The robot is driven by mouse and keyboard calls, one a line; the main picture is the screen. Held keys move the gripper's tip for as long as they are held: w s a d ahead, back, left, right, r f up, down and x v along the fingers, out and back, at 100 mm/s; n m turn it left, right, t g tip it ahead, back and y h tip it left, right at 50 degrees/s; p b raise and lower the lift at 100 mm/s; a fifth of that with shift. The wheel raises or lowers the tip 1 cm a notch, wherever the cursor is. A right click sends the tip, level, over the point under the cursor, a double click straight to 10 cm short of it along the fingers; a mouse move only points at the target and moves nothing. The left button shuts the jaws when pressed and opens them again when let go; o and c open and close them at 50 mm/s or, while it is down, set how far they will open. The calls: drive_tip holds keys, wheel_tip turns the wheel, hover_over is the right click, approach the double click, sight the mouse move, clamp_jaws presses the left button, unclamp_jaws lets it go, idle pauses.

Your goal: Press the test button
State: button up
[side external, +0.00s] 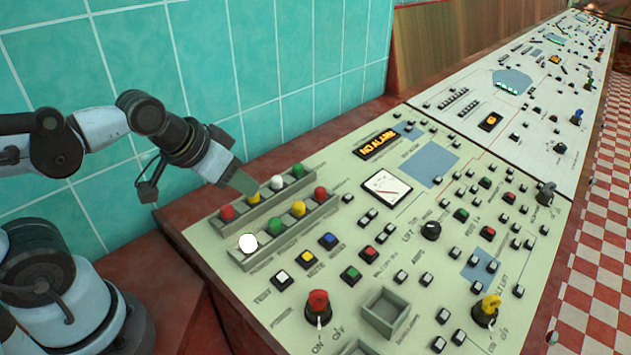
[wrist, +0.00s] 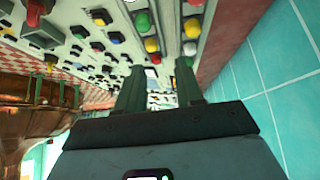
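The white square button (side external: 282,280) beside the TEST lettering is on the near left part of the pale green control panel (side external: 235,228). It is the leftmost of a row with a yellow and a blue button. My gripper (side external: 243,183) is above the panel's back left edge, near the rows of coloured domes, and behind and to the left of the white button, apart from it. In the wrist view my gripper's two fingers (wrist: 161,68) stand apart with nothing held between them. I cannot tell for sure which button in the wrist view is the white one.
Two raised strips carry coloured domes, including a red dome (side external: 227,213) and a white dome (side external: 248,243), between my gripper and the white button. A red knob (side external: 318,303) stands in front of it. A teal tiled wall (side external: 290,60) is close behind the panel.

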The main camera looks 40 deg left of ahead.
clamp_jaws()
idle(1.1)
